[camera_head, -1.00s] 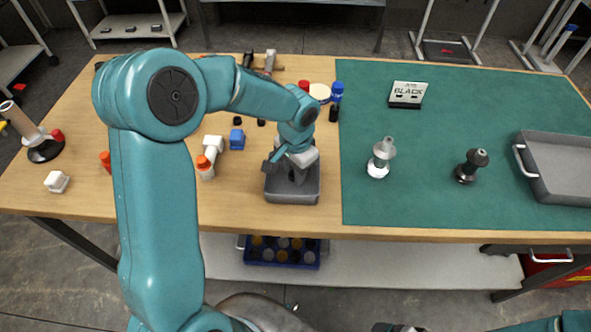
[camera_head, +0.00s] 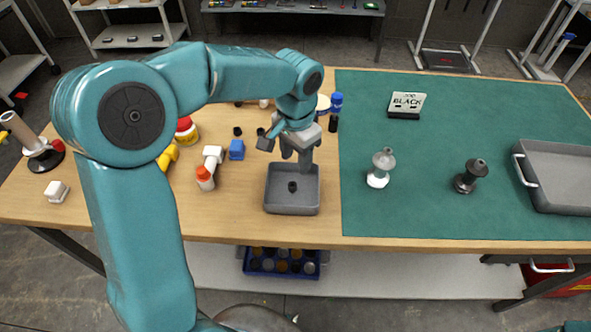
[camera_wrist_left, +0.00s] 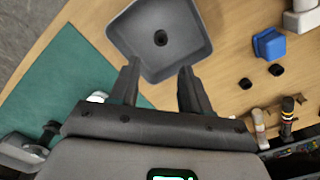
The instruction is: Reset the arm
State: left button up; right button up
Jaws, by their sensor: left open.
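My left arm comes in from the left and reaches over the wooden table in the head view. My left gripper (camera_head: 291,150) is open and empty, above and behind a small square grey tray (camera_head: 293,210). In the left wrist view the gripper's two fingers (camera_wrist_left: 157,90) stand apart, with the grey tray (camera_wrist_left: 195,62) beyond them. A small black cap-like piece (camera_wrist_left: 160,38) lies in the tray. My right gripper does not show.
On the green mat (camera_head: 450,120) stand a white-based nozzle (camera_head: 380,167), a dark nozzle (camera_head: 470,175), a "BLACK" sign (camera_head: 406,104) and a large grey tray (camera_head: 562,170).

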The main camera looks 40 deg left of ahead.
pick_arm(q)
notch_tip(320, 180, up, 2)
jog(key=shift+r, duration=0.2)
jog(key=shift+w, duration=0.1)
dwell(0.5)
